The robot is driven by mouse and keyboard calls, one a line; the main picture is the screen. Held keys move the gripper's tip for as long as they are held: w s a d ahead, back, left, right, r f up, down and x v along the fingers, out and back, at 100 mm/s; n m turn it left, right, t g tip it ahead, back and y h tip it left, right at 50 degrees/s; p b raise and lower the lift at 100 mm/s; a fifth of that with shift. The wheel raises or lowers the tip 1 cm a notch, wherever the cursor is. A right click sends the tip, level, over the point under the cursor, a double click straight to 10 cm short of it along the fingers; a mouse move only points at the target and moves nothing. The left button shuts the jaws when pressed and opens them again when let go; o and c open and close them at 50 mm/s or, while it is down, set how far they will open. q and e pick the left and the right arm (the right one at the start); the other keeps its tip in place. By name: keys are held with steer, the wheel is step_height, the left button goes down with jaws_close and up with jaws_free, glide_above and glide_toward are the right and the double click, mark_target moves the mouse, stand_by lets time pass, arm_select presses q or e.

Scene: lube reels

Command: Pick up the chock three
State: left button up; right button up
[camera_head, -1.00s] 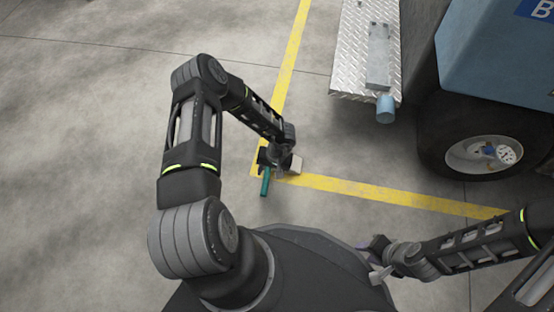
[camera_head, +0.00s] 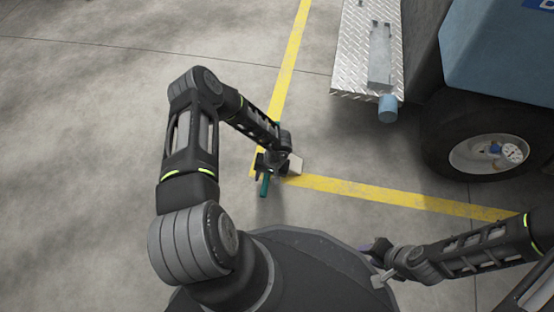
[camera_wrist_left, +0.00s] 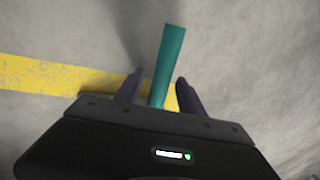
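A narrow teal bar, the only thing here that could be the chock, shows in the head view (camera_head: 264,186) at my left gripper (camera_head: 268,166). In the left wrist view the teal bar (camera_wrist_left: 168,55) runs between the two dark fingers of my left gripper (camera_wrist_left: 160,90). A gap shows on each side of the bar, so the fingers look open around it. Its lower part is hidden behind the gripper body. My right gripper (camera_head: 380,268) is low at the right, partly hidden by my base, and its finger opening is unclear.
A pale block (camera_head: 295,164) shows right beside the left gripper. Yellow floor lines (camera_head: 375,193) meet near it. A truck wheel (camera_head: 487,153) and a metal step (camera_head: 362,65) with a blue cylinder (camera_head: 388,108) stand at the right. The concrete floor at the left is clear.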

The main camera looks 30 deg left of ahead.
arm_select(q)
jaws_close()
stand_by(1.2)
